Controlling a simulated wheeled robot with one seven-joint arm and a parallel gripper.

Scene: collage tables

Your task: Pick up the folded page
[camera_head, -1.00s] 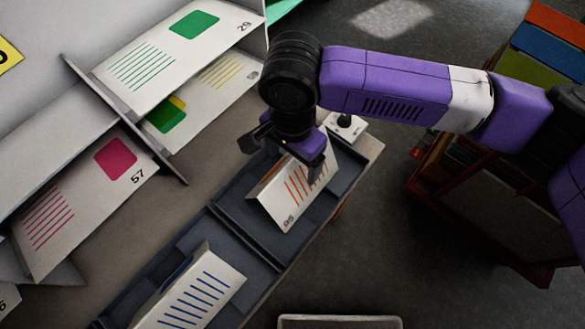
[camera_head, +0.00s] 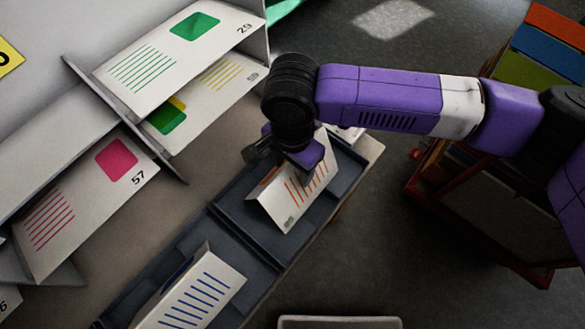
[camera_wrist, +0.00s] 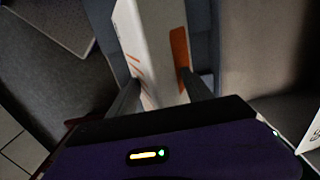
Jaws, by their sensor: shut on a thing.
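A white folded page with orange lines (camera_head: 294,196) stands like a tent in the far compartment of the dark grey tray (camera_head: 226,204). My gripper (camera_head: 285,166) is over its upper part, with a finger on each side of the fold. In the wrist view the page (camera_wrist: 158,50) runs between the two fingers of my gripper (camera_wrist: 162,92), which are shut on it. The page still appears to rest in the tray; its lower edges are partly hidden. A second folded page with blue lines (camera_head: 196,296) stands in the near compartment.
Shelves at the left hold flat sheets with green (camera_head: 150,55), yellow and pink (camera_head: 85,195) marks. A small white-based device, partly hidden, is behind my gripper. A red-framed rack (camera_head: 480,200) stands right. Grey floor (camera_head: 400,240) lies between.

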